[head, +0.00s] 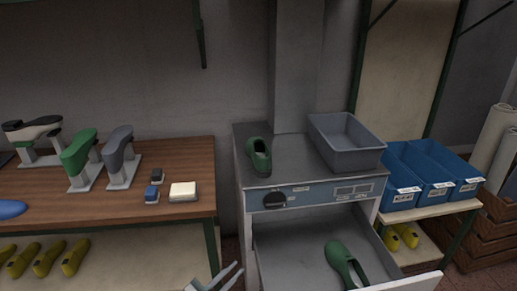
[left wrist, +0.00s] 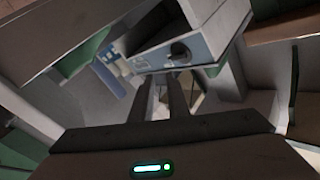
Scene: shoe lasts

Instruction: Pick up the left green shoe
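One green shoe (head: 258,157) sits on the left part of the grey machine's top. Another green shoe (head: 340,262) lies in the open drawer (head: 290,255) below and to the right. My left gripper (head: 222,277) shows at the bottom edge of the head view, left of the drawer and well below the shoe on the machine. Its fingers are apart with nothing between them; they also show in the left wrist view (left wrist: 170,95), pointing toward the machine front. No green shoe can be made out in the left wrist view. My right gripper is not in view.
A grey bin (head: 346,145) stands right of the shoe on the machine. A wooden table (head: 120,200) at left holds lasts on stands and small blocks. Blue bins (head: 425,180) stand on a shelf at right. The drawer juts out below the machine top.

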